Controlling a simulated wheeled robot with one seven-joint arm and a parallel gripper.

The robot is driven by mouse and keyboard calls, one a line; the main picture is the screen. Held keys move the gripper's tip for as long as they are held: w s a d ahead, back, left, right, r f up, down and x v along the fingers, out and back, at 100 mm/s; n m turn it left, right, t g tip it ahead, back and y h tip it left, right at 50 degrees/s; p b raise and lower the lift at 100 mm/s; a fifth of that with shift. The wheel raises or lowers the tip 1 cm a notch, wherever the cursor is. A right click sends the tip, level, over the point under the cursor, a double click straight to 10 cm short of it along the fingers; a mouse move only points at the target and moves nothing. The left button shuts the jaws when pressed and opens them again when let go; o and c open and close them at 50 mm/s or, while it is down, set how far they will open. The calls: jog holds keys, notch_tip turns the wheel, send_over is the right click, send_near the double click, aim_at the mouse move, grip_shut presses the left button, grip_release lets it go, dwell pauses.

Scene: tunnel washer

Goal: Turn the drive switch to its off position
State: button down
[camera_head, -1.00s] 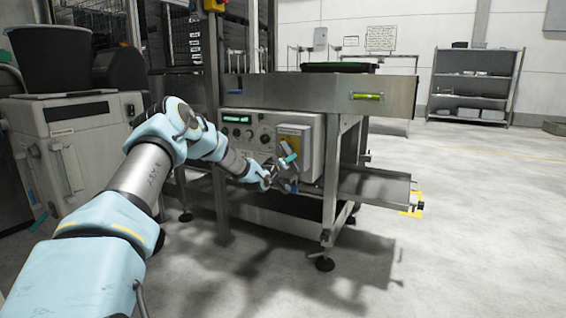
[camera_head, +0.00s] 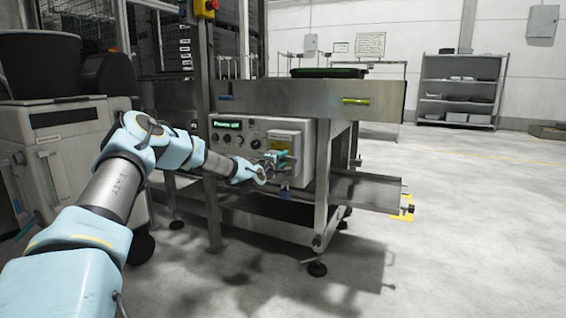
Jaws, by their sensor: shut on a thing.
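The grey control panel (camera_head: 229,138) is on the front of the steel machine. My gripper (camera_head: 272,165) is at the lower part of this box, at the panel's right side. It is shut on a small part there, which I take to be the drive switch; the fingers largely hide it. A teal piece (camera_head: 280,154) shows at the fingertips. The switch's exact angle and its markings are too small to read.
A steel tray or ledge (camera_head: 368,190) juts out low at the machine's right. A white cabinet (camera_head: 62,150) with a dark bin (camera_head: 38,62) stands at the left, near my arm. A shelf (camera_head: 459,92) stands far back.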

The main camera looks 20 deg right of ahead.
jog(key=shift+r+n, duration=0.15)
jog(key=shift+n, duration=0.35)
jog(key=c, duration=0.6)
grip_release()
jog(key=shift+c, duration=0.2)
jog(key=shift+a, duration=0.1)
jog(key=p+v, duration=0.1)
jog(key=v, duration=0.9)
jog(key=shift+s+a, duration=0.2)
jog(key=shift+s, duration=0.1)
